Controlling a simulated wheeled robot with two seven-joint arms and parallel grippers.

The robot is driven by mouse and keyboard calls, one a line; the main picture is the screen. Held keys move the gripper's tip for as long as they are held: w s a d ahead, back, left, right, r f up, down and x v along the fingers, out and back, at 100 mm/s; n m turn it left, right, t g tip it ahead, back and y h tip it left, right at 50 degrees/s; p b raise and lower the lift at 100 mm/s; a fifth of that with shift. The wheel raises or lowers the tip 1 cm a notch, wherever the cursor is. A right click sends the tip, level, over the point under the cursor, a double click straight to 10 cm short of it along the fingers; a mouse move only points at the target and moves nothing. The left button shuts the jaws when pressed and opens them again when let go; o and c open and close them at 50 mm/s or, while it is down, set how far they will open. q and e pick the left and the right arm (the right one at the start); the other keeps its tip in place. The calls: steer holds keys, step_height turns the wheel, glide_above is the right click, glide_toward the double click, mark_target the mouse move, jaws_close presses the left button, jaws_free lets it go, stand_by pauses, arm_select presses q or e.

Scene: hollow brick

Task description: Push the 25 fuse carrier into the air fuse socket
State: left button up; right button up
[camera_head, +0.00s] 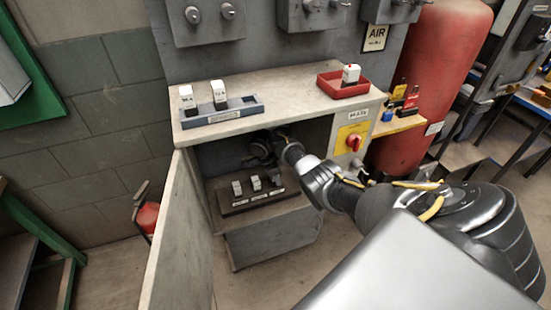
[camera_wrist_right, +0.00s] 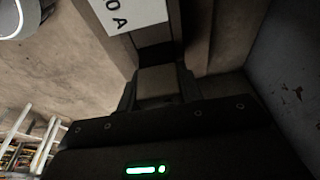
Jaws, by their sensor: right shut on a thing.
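My right gripper (camera_head: 262,150) reaches into the open cabinet under the shelf, above and behind the black fuse base. In the right wrist view its dark fingers (camera_wrist_right: 160,88) are shut on a pale grey-beige block (camera_wrist_right: 158,80); I cannot read whether it is the 25 carrier. A white label ending "0 A" (camera_wrist_right: 128,10) shows just beyond the fingers. The black fuse base (camera_head: 262,200) bears several small white and grey blocks, with labels too small to read. The air fuse socket cannot be singled out. My left gripper is not in view.
Two white fuse carriers (camera_head: 219,95) stand in a blue-grey tray (camera_head: 240,111) on the shelf. A red tray (camera_head: 343,89) holds another white carrier (camera_head: 351,74). A red switch (camera_head: 353,142) is on the right panel. The open door (camera_head: 172,235) bounds the left side.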

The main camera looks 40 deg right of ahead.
steer(key=shift+f+b, duration=0.35)
steer(key=shift+f, duration=0.35)
steer(key=o, duration=1)
steer(key=shift+o, duration=1)
steer(key=shift+f, duration=0.1)
steer(key=shift+s+f, duration=0.1)
steer(key=shift+s+a, duration=0.1)
steer(key=shift+a+r, duration=0.15)
steer(key=shift+r, duration=0.3)
steer(key=p+v, duration=0.2)
steer(key=v, duration=0.8)
steer(key=shift+w+r+p, duration=0.25)
steer(key=shift+p, duration=0.05)
